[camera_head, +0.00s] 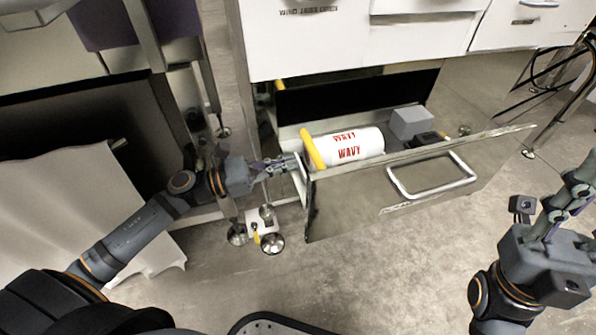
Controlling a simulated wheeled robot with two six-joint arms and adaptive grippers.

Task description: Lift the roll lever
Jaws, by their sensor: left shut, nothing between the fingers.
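A yellow lever (313,149) stands tilted at the left end of a white roll (352,146) with red "WAVY" lettering. The roll lies in an open drawer (335,205) below the white cabinet. My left gripper (292,164) is shut with nothing in its fingers. Its tips are at the drawer's left front corner, just left of the lever; I cannot tell whether they touch it. My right gripper (572,196) is at the right edge, far from the drawer, and its opening is unclear.
The drawer's front has a metal handle (432,178). A grey box (411,122) and a small black item (427,138) lie right of the roll. Metal feet and a caster (271,243) stand below my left gripper. The floor before the drawer is clear.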

